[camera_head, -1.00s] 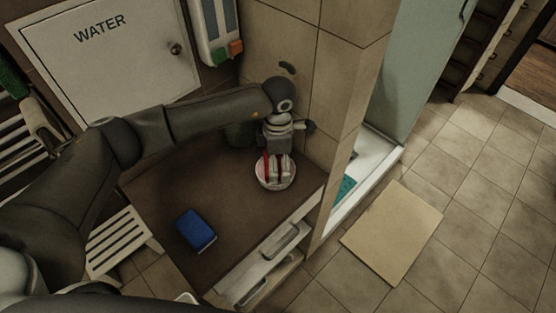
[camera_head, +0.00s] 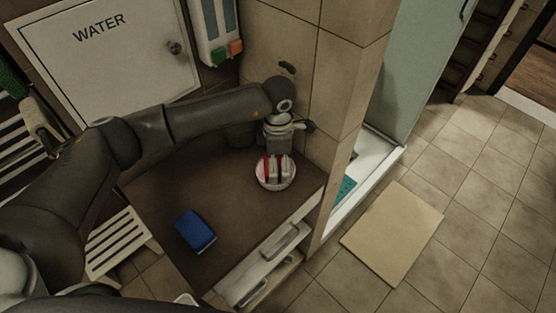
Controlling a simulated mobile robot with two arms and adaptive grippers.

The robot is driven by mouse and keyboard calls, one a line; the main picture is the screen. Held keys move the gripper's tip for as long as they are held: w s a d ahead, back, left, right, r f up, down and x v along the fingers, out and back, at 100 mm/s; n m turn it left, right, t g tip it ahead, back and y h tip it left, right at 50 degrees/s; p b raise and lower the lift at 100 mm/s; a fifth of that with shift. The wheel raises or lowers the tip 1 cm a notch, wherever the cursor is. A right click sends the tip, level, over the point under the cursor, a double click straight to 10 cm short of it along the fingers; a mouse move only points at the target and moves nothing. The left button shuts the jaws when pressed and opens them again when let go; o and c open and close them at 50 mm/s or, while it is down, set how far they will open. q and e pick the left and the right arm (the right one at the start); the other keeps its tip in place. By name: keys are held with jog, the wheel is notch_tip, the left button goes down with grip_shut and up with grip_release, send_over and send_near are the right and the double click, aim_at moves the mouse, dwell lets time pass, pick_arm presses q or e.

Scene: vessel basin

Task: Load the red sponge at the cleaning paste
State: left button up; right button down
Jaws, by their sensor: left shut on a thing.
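My left gripper (camera_head: 278,170) points down over a small round white dish (camera_head: 276,188) at the back right of the brown counter top. It is shut on the red sponge (camera_head: 267,166), of which only a narrow red strip shows beside the fingers. The sponge is at or just above the dish; I cannot tell whether it touches what is inside. The cleaning paste is not clearly seen; the dish's inside is mostly hidden by the gripper. My right gripper is not in view.
A blue block-like sponge (camera_head: 195,231) lies on the counter (camera_head: 160,190) at front left. A tiled wall stands close behind the gripper. A dispenser (camera_head: 216,30) and a white WATER door (camera_head: 110,60) are behind. The counter's middle is clear.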

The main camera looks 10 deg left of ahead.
pick_arm(q)
jog(key=shift+s, duration=0.1)
jog(key=shift+r+p, duration=0.55)
jog(key=shift+r, duration=0.35)
jog(key=shift+r+p, duration=1)
jog(key=shift+r, duration=1.6)
